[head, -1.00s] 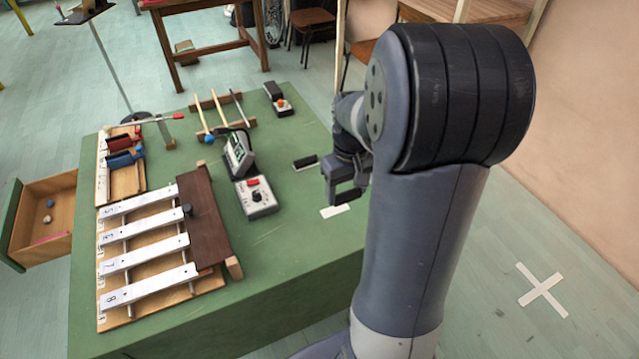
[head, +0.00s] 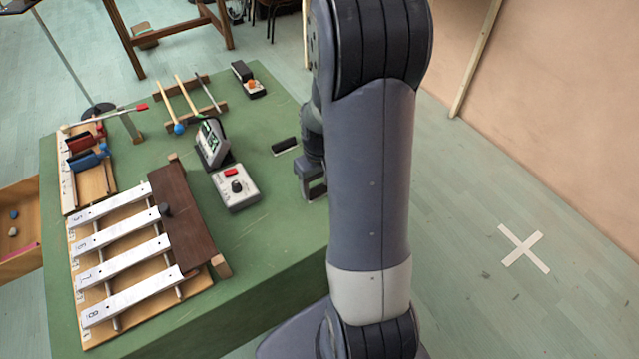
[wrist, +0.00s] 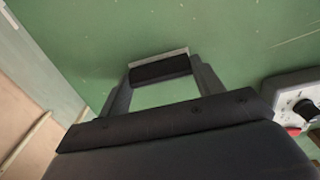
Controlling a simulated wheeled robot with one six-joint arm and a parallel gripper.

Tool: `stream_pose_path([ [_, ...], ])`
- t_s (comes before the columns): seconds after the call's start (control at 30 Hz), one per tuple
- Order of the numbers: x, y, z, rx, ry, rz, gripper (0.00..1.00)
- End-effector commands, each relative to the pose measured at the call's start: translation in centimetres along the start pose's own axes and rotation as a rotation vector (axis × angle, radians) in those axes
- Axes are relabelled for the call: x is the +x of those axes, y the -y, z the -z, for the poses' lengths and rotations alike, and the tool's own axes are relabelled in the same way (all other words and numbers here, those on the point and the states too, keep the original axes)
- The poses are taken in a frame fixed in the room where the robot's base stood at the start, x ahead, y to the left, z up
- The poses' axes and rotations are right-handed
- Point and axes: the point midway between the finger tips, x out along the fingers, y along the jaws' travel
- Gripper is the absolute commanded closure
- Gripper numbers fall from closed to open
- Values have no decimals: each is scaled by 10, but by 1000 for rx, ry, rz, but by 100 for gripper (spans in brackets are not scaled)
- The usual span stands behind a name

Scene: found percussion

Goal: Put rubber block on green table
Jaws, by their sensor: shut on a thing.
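The green table (head: 255,224) fills the left and middle of the head view. My gripper (head: 312,188) is low over its right edge. In the wrist view my gripper (wrist: 161,78) is shut on a dark, oblong rubber block (wrist: 160,69). A pale strip shows along the block's far side. The green tabletop lies behind it. Whether the block touches the tabletop, I cannot tell. In the head view the held block cannot be made out.
A separate black block (head: 285,146) lies just beyond my gripper. A grey control box (head: 236,188) and a dark-framed display (head: 212,142) stand to the left. A metal-bar xylophone (head: 125,243) covers the left front. Bare tabletop lies in front of the control box.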

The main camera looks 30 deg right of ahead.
Motion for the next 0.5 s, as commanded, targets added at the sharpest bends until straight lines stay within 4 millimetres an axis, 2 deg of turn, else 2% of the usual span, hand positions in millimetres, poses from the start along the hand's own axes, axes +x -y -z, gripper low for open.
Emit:
stream_pose_path([
  [0.37, 6, 0, 0, 0, -1, 0, 59],
  [0.4, 6, 0, 0, 0, -1, 0, 36],
  [0.5, 5, 0, 0, 0, -1, 0, 28],
])
